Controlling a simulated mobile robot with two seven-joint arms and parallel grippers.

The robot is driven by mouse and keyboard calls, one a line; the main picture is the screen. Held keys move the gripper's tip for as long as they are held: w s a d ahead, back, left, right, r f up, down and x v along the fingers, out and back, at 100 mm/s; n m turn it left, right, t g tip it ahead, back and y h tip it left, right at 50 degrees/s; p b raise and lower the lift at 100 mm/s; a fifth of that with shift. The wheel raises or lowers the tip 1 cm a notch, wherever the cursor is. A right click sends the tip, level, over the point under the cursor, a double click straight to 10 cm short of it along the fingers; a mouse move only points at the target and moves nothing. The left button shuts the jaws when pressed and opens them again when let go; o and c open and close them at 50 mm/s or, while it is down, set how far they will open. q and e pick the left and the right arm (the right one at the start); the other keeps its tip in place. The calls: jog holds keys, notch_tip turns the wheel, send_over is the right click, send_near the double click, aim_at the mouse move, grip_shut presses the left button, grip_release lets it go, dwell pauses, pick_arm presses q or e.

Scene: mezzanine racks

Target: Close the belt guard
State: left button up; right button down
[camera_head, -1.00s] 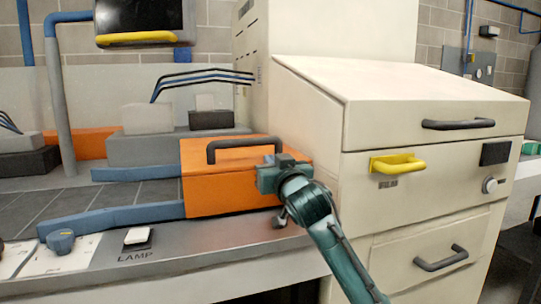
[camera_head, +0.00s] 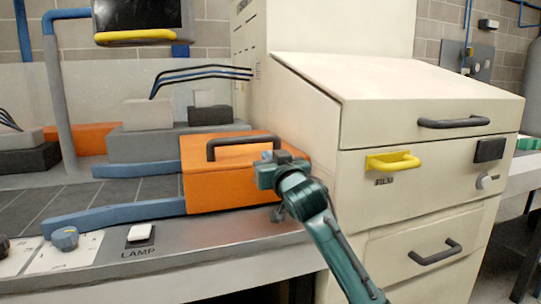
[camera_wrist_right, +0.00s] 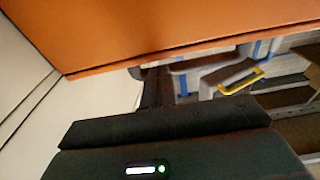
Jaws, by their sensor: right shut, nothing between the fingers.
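The belt guard is an orange box-shaped cover (camera_head: 225,188) with a dark handle (camera_head: 243,145) on its top. It sits across the right end of the belt, against the cream cabinet. Its lower edge looks close to the blue side rails. My right gripper (camera_head: 268,174) is shut and empty at the guard's front right corner. It hides part of that corner, and I cannot tell whether it touches. In the right wrist view the orange guard (camera_wrist_right: 180,28) fills the top, above the dark gripper body (camera_wrist_right: 165,125). My left gripper is not in view.
The cream cabinet (camera_head: 400,110) with its yellow handle (camera_head: 393,161) stands close right of my right arm. Blue rails (camera_head: 115,215) flank the dark belt (camera_head: 70,200).

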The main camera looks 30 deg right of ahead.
jog(key=r+v, duration=0.1)
jog(key=v, duration=0.9)
jog(key=shift+p, duration=0.4)
